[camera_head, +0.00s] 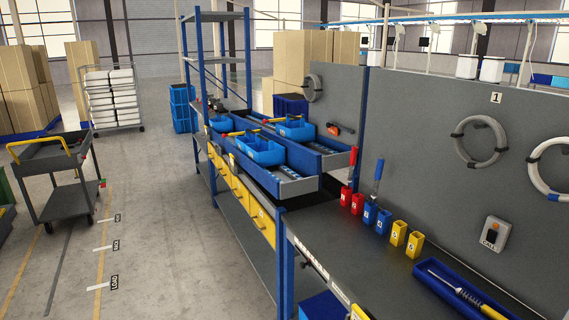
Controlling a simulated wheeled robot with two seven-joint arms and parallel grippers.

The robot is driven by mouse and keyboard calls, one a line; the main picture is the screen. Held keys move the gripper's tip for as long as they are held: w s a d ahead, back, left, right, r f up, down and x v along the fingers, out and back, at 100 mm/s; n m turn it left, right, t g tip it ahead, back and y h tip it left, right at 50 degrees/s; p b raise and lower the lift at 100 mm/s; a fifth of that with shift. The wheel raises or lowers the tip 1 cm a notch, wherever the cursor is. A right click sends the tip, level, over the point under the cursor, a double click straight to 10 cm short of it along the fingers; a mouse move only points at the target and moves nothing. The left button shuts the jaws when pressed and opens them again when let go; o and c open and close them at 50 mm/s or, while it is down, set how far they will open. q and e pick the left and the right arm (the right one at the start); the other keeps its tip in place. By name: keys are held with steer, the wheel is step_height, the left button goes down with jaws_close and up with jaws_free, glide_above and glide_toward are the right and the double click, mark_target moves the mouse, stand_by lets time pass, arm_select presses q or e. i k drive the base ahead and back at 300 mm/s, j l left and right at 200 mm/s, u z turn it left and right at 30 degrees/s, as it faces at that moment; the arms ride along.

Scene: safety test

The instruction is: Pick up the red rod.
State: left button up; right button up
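On the grey workbench (395,285) at the right stand small red, blue and yellow holders. A slim upright rod (351,165) stands at the left red holder (346,194); it looks partly red, but it is small and I cannot tell its colour for sure. Beside it is a second red holder (358,203). A blue rod (378,172) stands upright at the blue holder (370,212). Neither of my grippers is in view.
A blue tray (440,285) with a slender tool and a spring lies on the bench's near right. A grey panel (440,110) with hanging rings stands behind. Sliding shelves with blue bins (262,150) are left of the holders. A cart (62,165) stands on open floor at left.

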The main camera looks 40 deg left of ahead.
mark_target(354, 151)
steer(key=j+u, duration=0.35)
steer(key=i+j+u, duration=0.15)
steer(key=u, duration=0.2)
steer(key=i+j+z, duration=0.1)
steer(key=i+j, duration=0.35)
steer(key=i+j+z, duration=0.1)
steer(key=i+j, duration=0.3)
steer(key=i+j+z, duration=0.1)
steer(key=i+j, duration=0.35)
steer(key=j, duration=0.2)
steer(key=i+j+z, duration=0.1)
steer(key=i+j, duration=0.25)
steer(key=j, duration=0.2)
